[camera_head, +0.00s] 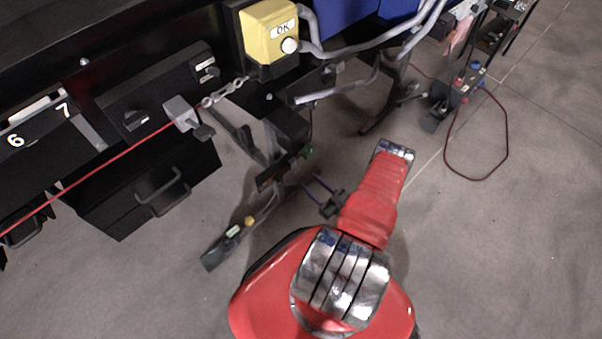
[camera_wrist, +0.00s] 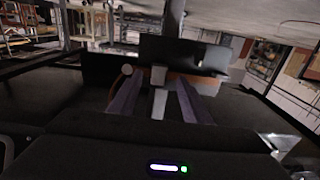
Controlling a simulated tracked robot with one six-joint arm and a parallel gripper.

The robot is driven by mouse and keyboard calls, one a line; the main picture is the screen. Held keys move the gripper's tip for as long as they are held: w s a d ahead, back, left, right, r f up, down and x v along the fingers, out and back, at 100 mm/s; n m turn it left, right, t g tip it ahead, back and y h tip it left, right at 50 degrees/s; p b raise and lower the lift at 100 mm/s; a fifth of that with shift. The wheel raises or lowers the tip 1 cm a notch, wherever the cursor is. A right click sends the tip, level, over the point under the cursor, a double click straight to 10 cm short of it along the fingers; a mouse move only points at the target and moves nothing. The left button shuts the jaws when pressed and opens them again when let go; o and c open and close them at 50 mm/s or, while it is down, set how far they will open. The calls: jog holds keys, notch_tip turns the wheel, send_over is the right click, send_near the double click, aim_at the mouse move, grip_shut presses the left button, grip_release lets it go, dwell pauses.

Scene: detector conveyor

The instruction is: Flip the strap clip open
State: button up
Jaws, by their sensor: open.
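My gripper (camera_head: 314,182) is small in the head view, beside my red arm, with two thin purple fingers pointing up and left. In the wrist view my gripper (camera_wrist: 160,84) has its fingers spread apart. A grey clip-like block (camera_head: 182,113) with a small lever sits on the red cord at the front of the black bench. A chain joins it to the bench. It looks like the strap clip, but I cannot be sure. My gripper is well apart from it, to the lower right. A pale upright piece (camera_wrist: 158,104) shows between the fingers, unidentified.
Black drawers (camera_head: 150,190) hang at left. A red cable (camera_head: 507,140) loops on the open grey floor at right.

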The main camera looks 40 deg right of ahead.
aim_at(299, 171)
jog(key=w, duration=0.7)
jog(key=shift+a, duration=0.15)
grip_shut()
dwell(0.5)
jog(key=shift+d, duration=0.2)
